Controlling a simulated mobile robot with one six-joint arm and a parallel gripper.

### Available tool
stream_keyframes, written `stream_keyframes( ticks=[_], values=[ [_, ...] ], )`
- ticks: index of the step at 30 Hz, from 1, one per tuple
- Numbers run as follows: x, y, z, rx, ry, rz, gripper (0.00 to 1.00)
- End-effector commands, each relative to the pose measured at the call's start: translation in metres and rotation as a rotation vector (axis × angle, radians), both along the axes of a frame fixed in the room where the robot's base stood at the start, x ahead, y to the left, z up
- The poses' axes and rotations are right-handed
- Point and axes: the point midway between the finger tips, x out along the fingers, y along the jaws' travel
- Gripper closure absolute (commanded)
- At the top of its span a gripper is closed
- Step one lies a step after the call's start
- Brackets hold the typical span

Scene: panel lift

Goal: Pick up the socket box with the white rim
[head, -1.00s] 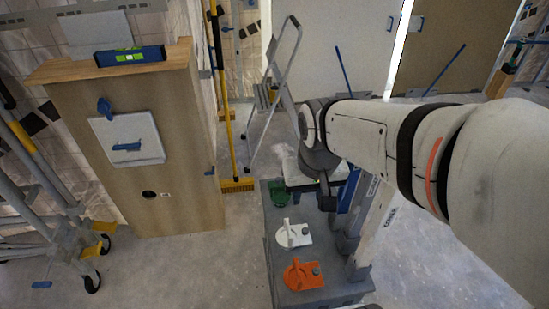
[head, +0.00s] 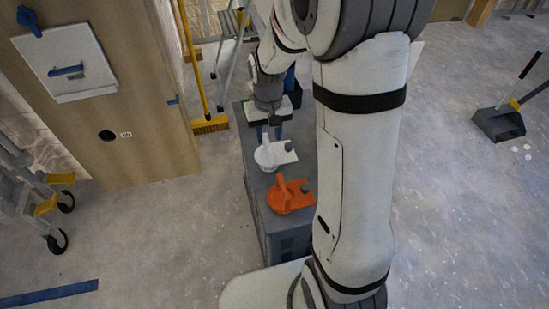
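The socket box with the white rim (head: 272,154) lies on top of a grey chest (head: 264,231), in the middle of the row. An orange socket box (head: 287,195) lies nearer to me on the same chest. My gripper (head: 268,134) points down over the far part of the chest, just behind the white-rimmed box. The gap between them is hard to judge from this view. The fingers are small and partly dark, so I cannot see whether they are open or shut. The green box seen earlier at the far end is hidden behind my gripper.
A wooden panel wall (head: 140,150) with a round hole stands to the left. A yellow broom (head: 210,124) leans behind it. A dustpan (head: 500,123) stands on the floor at the right. My arm covers the chest's right side. The floor in front is open.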

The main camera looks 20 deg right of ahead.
Motion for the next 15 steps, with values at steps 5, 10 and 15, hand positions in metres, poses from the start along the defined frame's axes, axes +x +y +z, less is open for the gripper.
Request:
stream_keyframes(
  ticks=[5, 10, 15],
  values=[
    [-0.001, 0.001, -0.018, 0.0, 0.002, 0.001, 0.65],
    [-0.002, 0.003, -0.045, 0.0, 0.002, 0.001, 0.65],
    [-0.002, 0.003, -0.059, 0.0, 0.001, 0.001, 0.65]
  ],
)
